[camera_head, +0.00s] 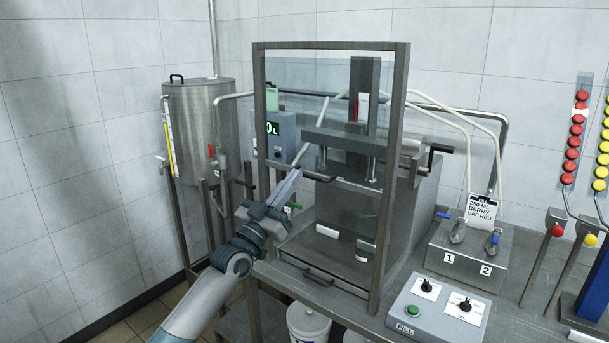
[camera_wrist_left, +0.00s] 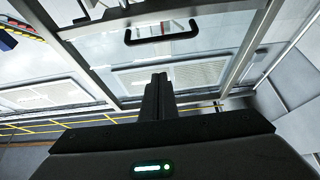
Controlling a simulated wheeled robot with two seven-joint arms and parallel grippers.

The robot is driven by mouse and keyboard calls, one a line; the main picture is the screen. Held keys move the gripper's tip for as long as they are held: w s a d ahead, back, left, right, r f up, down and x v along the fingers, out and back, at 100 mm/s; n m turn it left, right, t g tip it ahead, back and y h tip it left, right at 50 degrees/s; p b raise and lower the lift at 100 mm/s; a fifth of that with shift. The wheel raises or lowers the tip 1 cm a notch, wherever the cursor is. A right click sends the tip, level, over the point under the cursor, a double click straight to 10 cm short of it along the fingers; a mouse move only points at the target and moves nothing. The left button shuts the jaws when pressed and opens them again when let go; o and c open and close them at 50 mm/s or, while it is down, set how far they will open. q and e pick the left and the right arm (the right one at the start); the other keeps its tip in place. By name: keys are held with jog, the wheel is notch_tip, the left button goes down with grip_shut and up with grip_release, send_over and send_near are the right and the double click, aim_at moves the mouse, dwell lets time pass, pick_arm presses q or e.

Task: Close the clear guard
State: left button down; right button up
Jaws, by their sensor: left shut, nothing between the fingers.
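The clear guard (camera_head: 310,75) is a see-through, faintly bluish pane in the upper part of an upright grey metal frame (camera_head: 391,180). Its lower edge is hard to make out, so I cannot tell exactly how far down it reaches. A dark bar handle (camera_head: 318,178) shows near mid-height; a dark handle on a clear pane also shows in the left wrist view (camera_wrist_left: 160,40). My left gripper (camera_head: 296,174) is shut and empty, pointing up beside the frame's left post, just left of the handle. Its closed fingers (camera_wrist_left: 158,80) appear apart from the handle. My right gripper is not in view.
Behind the frame stands a machine with a crank (camera_head: 440,150). A steel tank (camera_head: 200,125) stands at left. A control box (camera_head: 438,308) and a two-valve block (camera_head: 465,255) sit at right. A low tray handle (camera_head: 319,278) sticks out in front.

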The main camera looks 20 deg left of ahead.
pick_arm(q)
jog(key=w+p, duration=0.1)
jog(key=w+d+f, duration=0.1)
jog(key=w, duration=0.1)
jog(key=w+d+p, duration=0.1)
jog(key=w, duration=0.1)
jog(key=shift+f+p, duration=0.15)
jog(key=shift+p, duration=0.2)
jog(key=shift+a, duration=0.1)
